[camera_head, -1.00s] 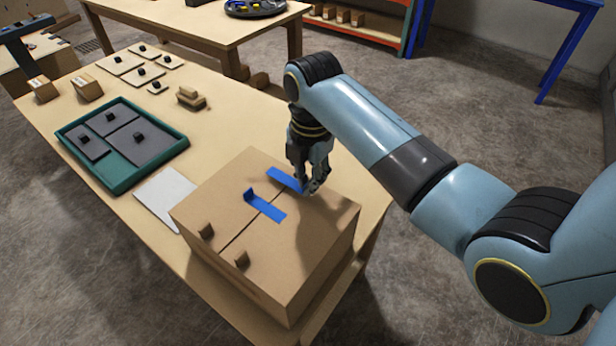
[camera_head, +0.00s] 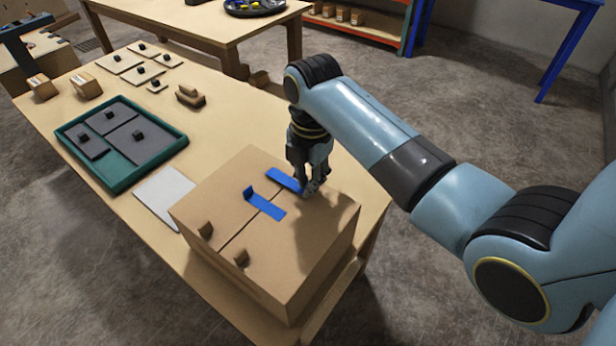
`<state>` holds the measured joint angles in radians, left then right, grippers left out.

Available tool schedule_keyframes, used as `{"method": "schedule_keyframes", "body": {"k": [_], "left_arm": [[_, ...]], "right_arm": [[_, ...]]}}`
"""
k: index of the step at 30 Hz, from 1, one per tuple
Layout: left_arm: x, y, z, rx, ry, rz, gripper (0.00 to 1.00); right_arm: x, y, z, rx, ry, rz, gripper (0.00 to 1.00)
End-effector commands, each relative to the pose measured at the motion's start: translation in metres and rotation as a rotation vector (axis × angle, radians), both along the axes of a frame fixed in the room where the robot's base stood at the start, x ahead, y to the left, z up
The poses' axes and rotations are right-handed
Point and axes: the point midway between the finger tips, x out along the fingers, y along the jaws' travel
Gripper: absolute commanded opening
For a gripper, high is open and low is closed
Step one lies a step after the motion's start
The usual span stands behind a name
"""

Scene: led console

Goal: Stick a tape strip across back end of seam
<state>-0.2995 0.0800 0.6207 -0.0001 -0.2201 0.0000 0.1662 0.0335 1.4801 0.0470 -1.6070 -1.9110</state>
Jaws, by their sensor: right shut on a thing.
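A closed cardboard box (camera_head: 298,252) stands on the near end of the wooden table, with a seam (camera_head: 237,232) running along its top. One blue tape strip (camera_head: 266,206) lies across the middle of the seam, with a tab standing up at its left end. A second blue tape strip (camera_head: 284,180) is at the back end of the seam. My right gripper (camera_head: 310,190) is shut on this strip's right end, low over the box top. I cannot tell whether the whole strip touches the cardboard. My left gripper is not in view.
Two small brown blocks (camera_head: 241,258) stand on the box's near flaps. A white sheet (camera_head: 165,196) and a green tray (camera_head: 107,178) with grey plates lie left of the box. Small cartons (camera_head: 87,86) and tiles (camera_head: 119,63) are farther back.

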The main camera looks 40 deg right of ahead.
Motion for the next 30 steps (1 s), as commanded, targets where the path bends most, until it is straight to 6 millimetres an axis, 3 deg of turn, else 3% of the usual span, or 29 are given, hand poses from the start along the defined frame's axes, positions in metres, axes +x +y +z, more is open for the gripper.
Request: {"method": "schedule_keyframes", "body": {"k": [30], "left_arm": [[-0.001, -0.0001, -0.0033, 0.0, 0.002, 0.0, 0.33]], "right_arm": [[0.0, 0.0002, -0.0091, 0.0, 0.0, 0.0, 0.0]]}}
